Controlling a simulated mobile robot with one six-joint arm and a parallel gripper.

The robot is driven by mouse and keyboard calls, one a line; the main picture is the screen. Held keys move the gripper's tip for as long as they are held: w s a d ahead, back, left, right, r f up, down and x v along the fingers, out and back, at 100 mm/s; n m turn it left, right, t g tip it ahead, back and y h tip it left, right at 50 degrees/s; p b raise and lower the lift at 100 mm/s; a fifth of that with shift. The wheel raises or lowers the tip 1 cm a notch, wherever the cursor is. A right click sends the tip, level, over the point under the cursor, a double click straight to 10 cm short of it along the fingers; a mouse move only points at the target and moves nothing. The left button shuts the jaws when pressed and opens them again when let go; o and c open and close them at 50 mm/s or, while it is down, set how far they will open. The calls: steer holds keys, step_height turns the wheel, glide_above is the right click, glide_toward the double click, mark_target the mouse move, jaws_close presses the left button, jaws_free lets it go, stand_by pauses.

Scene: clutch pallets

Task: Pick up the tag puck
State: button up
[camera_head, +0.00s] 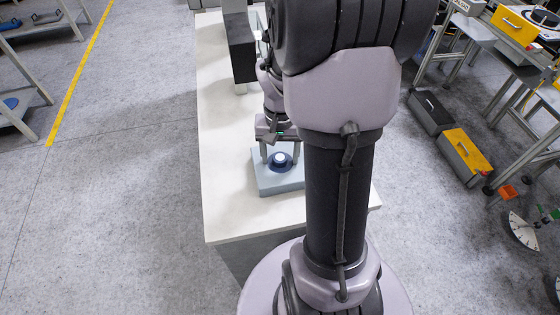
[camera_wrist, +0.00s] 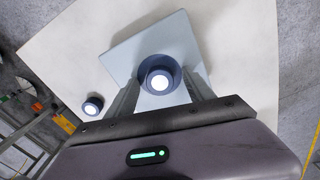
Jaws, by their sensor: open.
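A round dark blue puck with a white disc on top (camera_wrist: 160,74) sits on a pale blue-grey block (camera_wrist: 124,52) in the wrist view. The puck (camera_head: 280,160) and the block (camera_head: 277,185) also show in the head view, near the front of the white table. My gripper (camera_wrist: 163,86) is open, pointing down, with one finger on each side of the puck. I cannot tell whether the fingers touch it. A second, similar dark puck with a white top (camera_wrist: 93,106) stands on the table left of the block in the wrist view; my arm hides it in the head view.
The white table (camera_head: 222,200) has bare room left of the block. A dark upright box (camera_head: 240,47) stands at its back. Black and yellow cases (camera_head: 463,153) lie on the floor at right, beside workbenches. The floor at left is open, with a yellow line (camera_head: 75,75).

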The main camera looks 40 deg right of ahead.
jaws_close()
steer(key=shift+r, duration=0.1)
